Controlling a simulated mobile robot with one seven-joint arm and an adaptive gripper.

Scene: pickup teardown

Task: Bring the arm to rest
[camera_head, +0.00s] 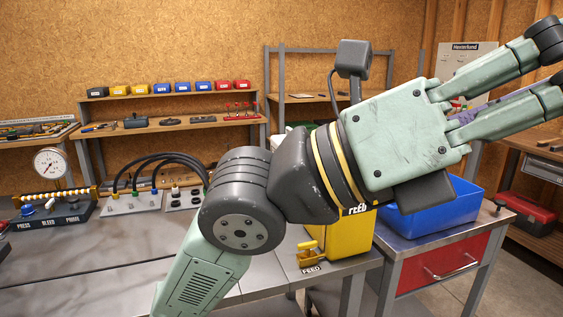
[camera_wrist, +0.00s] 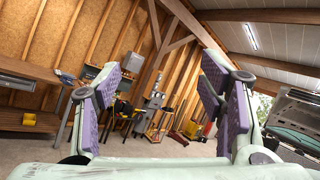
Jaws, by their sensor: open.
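My gripper (camera_head: 558,78) is raised at the upper right of the head view, its green fingers reaching toward the right edge. The fingertips are partly cut off there. In the wrist view my gripper (camera_wrist: 163,95) shows its two purple-padded fingers spread wide apart, with nothing between them. My arm, green and dark grey, rises from the bottom of the head view and bends to the right, above the bench and a yellow feeder box (camera_head: 347,243). The gripper touches nothing that I can see.
A blue bin (camera_head: 440,212) stands on a metal cabinet with a red drawer (camera_head: 437,262), below the gripper. A grey workbench (camera_head: 110,250) holds a pressure gauge (camera_head: 48,162) and hoses at left. Shelves with small coloured bins (camera_head: 161,88) line the back wall.

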